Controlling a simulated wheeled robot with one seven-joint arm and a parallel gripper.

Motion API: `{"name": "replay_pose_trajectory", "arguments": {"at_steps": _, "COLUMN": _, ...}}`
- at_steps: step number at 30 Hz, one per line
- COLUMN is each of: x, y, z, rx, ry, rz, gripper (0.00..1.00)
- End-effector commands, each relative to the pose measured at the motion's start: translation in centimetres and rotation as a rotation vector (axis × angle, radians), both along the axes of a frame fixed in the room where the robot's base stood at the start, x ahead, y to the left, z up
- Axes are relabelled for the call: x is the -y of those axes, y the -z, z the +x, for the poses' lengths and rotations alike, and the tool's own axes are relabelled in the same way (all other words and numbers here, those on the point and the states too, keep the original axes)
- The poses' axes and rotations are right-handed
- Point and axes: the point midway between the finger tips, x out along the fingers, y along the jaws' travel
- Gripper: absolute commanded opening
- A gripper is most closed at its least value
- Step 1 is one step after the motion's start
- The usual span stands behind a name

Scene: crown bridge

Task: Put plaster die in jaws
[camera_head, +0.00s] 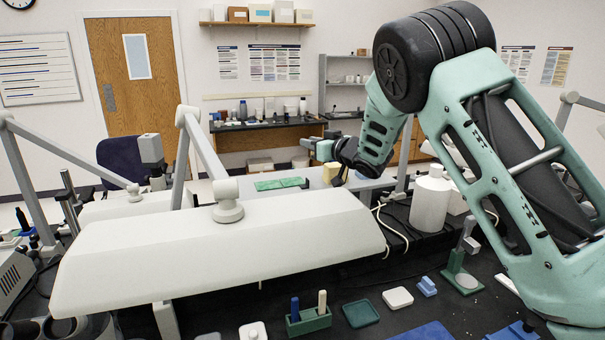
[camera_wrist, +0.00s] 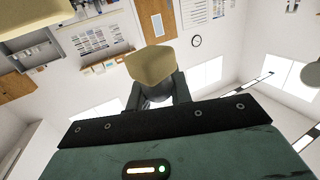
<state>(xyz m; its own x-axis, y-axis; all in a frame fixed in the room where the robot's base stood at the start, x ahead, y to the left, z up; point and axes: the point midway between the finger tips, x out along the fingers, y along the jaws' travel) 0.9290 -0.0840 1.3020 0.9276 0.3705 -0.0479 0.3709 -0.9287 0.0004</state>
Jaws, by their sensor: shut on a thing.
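A beige, block-shaped piece, which looks like the plaster die (camera_wrist: 152,66), sits between the dark fingers of my gripper (camera_wrist: 157,92) in the wrist view. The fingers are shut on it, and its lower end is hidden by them. In the head view my gripper (camera_head: 340,174) is small and far off, at the end of my arm beyond the white lamp hood. A pale yellow block (camera_head: 330,173) shows beside it there; I cannot tell whether it is the held piece. I cannot make out any separate jaws for certain.
A large white lamp hood (camera_head: 215,245) spans the near bench. A green stand (camera_head: 460,273), a green holder with two pegs (camera_head: 308,321), a green tray (camera_head: 360,313) and a white container (camera_head: 430,203) stand on the dark bench. Lamp arms rise at left.

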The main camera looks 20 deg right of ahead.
Motion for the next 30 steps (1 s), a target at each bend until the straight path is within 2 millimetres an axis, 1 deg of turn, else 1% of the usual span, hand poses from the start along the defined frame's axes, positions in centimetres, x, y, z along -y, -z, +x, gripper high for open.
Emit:
{"name": "replay_pose_trajectory", "arguments": {"at_steps": 1, "x": 0.0, "y": 1.0, "z": 0.0, "rx": -0.008, "ry": -0.001, "rz": -0.002, "gripper": 0.0}}
{"name": "replay_pose_trajectory", "arguments": {"at_steps": 3, "x": 0.0, "y": 2.3, "z": 0.0, "rx": -0.007, "ry": -0.001, "rz": -0.004, "gripper": 0.0}}
{"name": "replay_pose_trajectory", "arguments": {"at_steps": 6, "x": 0.0, "y": 3.7, "z": 0.0, "rx": -0.005, "ry": 0.0, "rz": -0.003, "gripper": 0.0}}
{"name": "replay_pose_trajectory", "arguments": {"at_steps": 11, "x": 0.0, "y": 5.0, "z": 0.0, "rx": -0.003, "ry": 0.0, "rz": -0.002, "gripper": 0.0}}
{"name": "replay_pose_trajectory", "arguments": {"at_steps": 18, "x": 0.0, "y": 8.1, "z": 0.0, "rx": -0.004, "ry": 0.0, "rz": -0.003, "gripper": 0.0}}
{"name": "replay_pose_trajectory", "arguments": {"at_steps": 21, "x": 0.0, "y": 8.6, "z": 0.0, "rx": -0.001, "ry": 0.0, "rz": -0.001, "gripper": 0.0}}
{"name": "replay_pose_trajectory", "arguments": {"at_steps": 30, "x": 0.0, "y": 9.0, "z": 0.0, "rx": 0.0, "ry": 0.0, "rz": -0.001, "gripper": 0.0}}
